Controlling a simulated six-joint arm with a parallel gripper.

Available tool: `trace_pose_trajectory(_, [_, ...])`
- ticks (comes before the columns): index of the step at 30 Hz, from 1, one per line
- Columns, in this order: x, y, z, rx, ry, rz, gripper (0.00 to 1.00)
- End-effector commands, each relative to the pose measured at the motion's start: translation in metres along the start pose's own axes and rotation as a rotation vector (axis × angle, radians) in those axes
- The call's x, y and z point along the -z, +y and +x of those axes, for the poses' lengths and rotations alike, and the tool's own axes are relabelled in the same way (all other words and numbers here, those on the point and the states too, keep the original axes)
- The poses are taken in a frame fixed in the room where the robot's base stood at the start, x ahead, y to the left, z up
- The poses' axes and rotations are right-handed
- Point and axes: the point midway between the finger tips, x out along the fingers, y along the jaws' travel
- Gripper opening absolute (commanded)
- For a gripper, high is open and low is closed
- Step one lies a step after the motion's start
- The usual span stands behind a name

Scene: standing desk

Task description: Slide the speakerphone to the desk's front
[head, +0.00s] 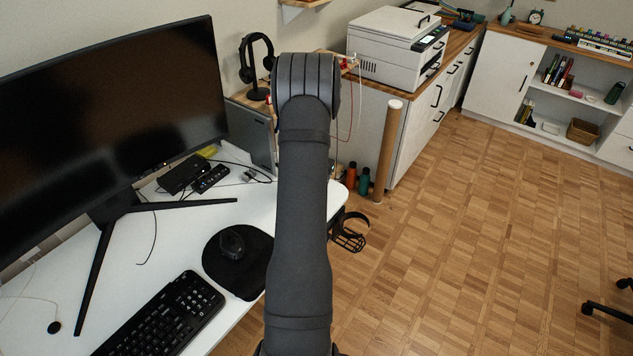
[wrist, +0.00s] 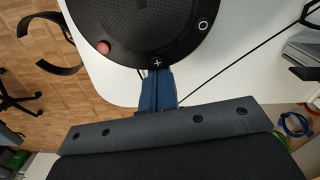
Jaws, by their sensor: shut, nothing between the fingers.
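In the wrist view the speakerphone (wrist: 150,25) is a dark round disc with a speckled grille, a red button and plus and circle marks. It lies on the white desk (wrist: 240,50), cut off by the top of the frame. My gripper (wrist: 157,75) has its blue fingers together and empty. Their tips are at the speakerphone's rim by the plus mark; whether they touch it I cannot tell. In the head view my arm blocks part of the desk (head: 180,225), and I see neither speakerphone nor gripper.
The desk also holds a monitor (head: 110,120), keyboard (head: 165,318), mouse (head: 232,245) on a black mat (head: 262,262), and small black boxes (head: 184,174). A thin black cable (wrist: 236,72) crosses near my fingers. The desk's rounded corner is close to the speakerphone.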

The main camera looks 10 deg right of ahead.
Motion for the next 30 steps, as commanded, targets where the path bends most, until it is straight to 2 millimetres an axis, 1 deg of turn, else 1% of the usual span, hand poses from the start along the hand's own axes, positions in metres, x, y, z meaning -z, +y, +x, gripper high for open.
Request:
trace_pose_trajectory(1, [-0.005, 0.000, 0.000, 0.000, -0.001, -0.001, 0.00])
trace_pose_trajectory(3, [-0.009, 0.000, 0.000, 0.000, -0.001, -0.001, 0.00])
trace_pose_trajectory(14, [-0.006, 0.000, 0.000, 0.000, -0.001, 0.000, 0.00])
trace_pose_trajectory(17, [0.003, 0.000, 0.000, 0.001, 0.000, 0.001, 0.00])
trace_pose_trajectory(23, [0.035, 0.000, 0.001, 0.001, 0.000, 0.000, 0.00])
trace_pose_trajectory(24, [0.034, -0.001, -0.014, 0.002, 0.005, -0.001, 0.00])
trace_pose_trajectory(27, [0.033, -0.001, -0.040, 0.002, 0.005, -0.001, 0.00])
trace_pose_trajectory(30, [0.033, -0.001, -0.061, 0.002, 0.003, -0.001, 0.00])
